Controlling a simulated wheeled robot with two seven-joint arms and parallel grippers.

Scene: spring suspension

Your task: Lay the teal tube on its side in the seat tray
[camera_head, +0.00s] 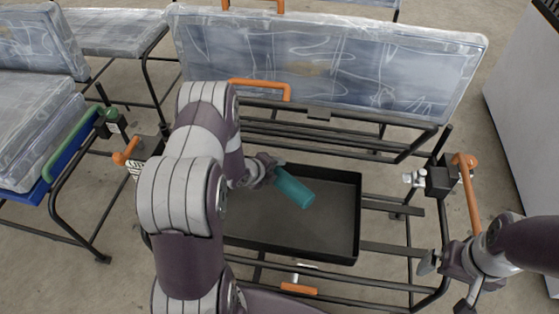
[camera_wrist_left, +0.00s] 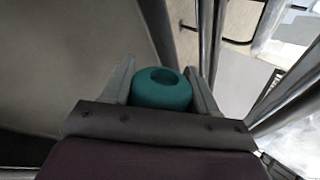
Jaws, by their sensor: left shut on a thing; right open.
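A teal tube (camera_head: 294,188) is held by my left gripper (camera_head: 272,172) over the dark seat tray (camera_head: 358,215). In the head view the tube lies slanted, its free end pointing down and to the right. In the left wrist view the teal tube (camera_wrist_left: 161,90) shows its open end between the two fingers of my left gripper (camera_wrist_left: 160,88), which are shut on it. I cannot tell whether the tube touches the tray floor. My left arm hides the tray's left part. My right gripper (camera_head: 448,284) is open and empty, right of the tray.
The tray sits on a black tube frame (camera_head: 408,285) with bars around it. A plastic-wrapped backrest (camera_head: 330,65) stands behind it. Orange handles (camera_head: 466,190) stick out at the sides. More wrapped seats (camera_head: 35,130) stand at the left. The visible tray floor looks empty.

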